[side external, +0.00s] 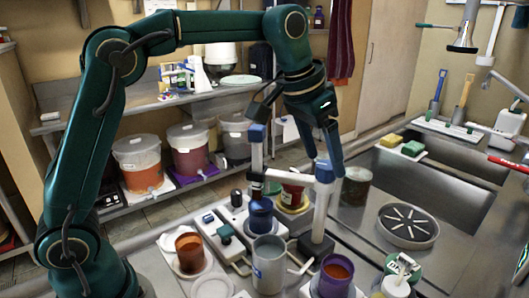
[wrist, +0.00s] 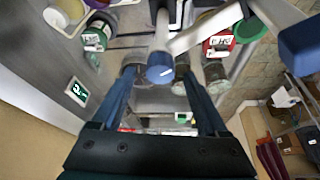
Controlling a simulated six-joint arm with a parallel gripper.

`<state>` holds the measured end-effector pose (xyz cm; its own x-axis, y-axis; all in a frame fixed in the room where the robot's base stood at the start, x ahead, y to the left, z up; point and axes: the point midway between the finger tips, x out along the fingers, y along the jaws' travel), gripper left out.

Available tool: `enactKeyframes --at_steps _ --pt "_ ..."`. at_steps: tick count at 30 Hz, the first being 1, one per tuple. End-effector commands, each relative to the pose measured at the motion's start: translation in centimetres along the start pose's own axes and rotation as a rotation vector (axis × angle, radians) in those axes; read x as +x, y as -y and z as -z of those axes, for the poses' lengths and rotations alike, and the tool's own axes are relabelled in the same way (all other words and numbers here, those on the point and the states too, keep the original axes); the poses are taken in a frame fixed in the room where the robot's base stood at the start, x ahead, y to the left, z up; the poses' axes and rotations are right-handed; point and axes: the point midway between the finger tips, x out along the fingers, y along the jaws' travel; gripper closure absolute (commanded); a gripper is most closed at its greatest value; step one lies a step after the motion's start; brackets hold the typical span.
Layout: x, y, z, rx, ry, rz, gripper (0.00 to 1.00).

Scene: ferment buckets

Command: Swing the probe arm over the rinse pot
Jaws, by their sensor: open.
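The probe stand (side external: 318,222) is a white post on the bench, with a pale crossarm (side external: 290,172) reaching left to an upright rod topped by a blue cap (side external: 256,132). My gripper (side external: 333,168) points down at the post's top. In the wrist view its two fingers (wrist: 158,75) are apart, with a blue knob (wrist: 160,68) between or just beyond their tips; contact cannot be told. The crossarm shows there too (wrist: 205,32). Which pot is the rinse pot cannot be told; a grey-blue pot (side external: 268,265) stands in front, and a dark pot (side external: 356,186) stands right of my gripper.
A purple cup (side external: 335,277), an orange cup (side external: 190,251), a dark blue cup (side external: 261,216) and a red pot (side external: 293,192) crowd around the stand. A round drain dish (side external: 408,225) lies to the right, near the sink (side external: 440,195). Buckets (side external: 188,150) fill the low shelf behind.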

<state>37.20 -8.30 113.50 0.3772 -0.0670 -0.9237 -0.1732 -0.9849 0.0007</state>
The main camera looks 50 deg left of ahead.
Motion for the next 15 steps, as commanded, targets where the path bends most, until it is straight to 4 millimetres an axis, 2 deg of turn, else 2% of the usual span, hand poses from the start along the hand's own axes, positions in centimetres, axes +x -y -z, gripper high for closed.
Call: enactKeyframes --at_steps 6,14,15 --pt "1.8 0.0 -0.1 -0.001 0.002 0.001 0.23" --pt "1.9 0.0 0.0 -0.001 0.001 0.001 0.23" --pt "1.9 0.0 0.0 -0.001 0.001 0.001 0.38"
